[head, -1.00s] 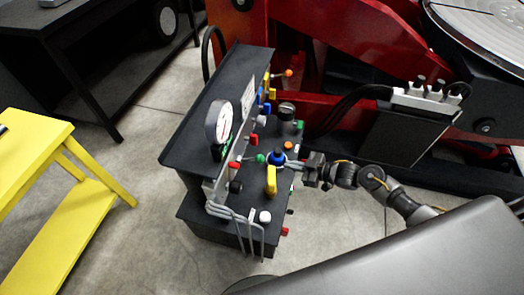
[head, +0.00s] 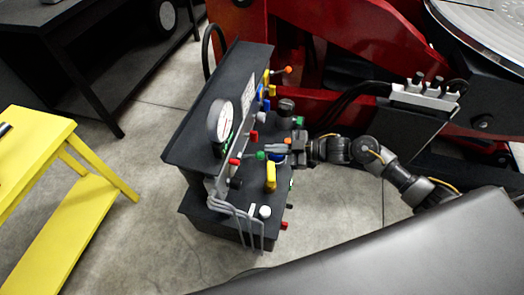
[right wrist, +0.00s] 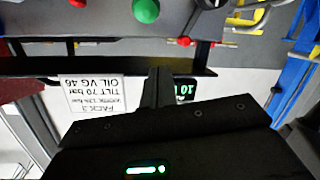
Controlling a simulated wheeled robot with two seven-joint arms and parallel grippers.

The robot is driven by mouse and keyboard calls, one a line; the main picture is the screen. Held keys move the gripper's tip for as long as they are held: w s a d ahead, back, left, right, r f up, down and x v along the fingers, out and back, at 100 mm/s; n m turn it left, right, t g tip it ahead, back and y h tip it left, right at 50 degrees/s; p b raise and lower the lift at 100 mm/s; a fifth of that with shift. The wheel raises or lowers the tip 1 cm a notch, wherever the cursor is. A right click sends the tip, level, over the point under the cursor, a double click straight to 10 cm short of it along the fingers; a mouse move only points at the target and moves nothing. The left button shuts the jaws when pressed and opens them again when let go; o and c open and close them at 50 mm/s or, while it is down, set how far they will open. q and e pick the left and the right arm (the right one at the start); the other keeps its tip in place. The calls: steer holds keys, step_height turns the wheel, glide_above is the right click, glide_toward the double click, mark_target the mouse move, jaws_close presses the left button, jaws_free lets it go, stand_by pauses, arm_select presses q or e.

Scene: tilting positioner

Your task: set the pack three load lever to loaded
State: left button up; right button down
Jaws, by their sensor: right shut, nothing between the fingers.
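The pack (head: 196,128) is a dark cabinet on the floor in the head view, with several coloured knobs and levers along its right side. A label (right wrist: 92,95), upside down in the right wrist view, reads PACK 3. I cannot tell which handle is the load lever. My right gripper (head: 264,147) is shut and empty, reaching left over the controls. It hides part of a blue knob (head: 277,158). A green knob (head: 261,155) is close to its tips, and a yellow handle (head: 270,177) stands below. The right wrist view shows the shut fingers (right wrist: 158,85). My left gripper is out of view.
A round gauge (head: 220,121) and bent grey pipes (head: 238,213) stand on the pack. A red machine frame (head: 345,45) and a valve block (head: 425,97) lie behind. A yellow bench (head: 38,150) stands left, with bare floor between.

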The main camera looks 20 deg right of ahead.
mark_target(262, 156)
steer(key=w+a+f, duration=0.1)
steer(key=w+a+f+p, duration=0.1)
steer(key=a+f, duration=0.1)
steer(key=shift+w+a+f, duration=0.3)
steer(key=shift+d+f, duration=0.3)
steer(key=shift+f, duration=0.1)
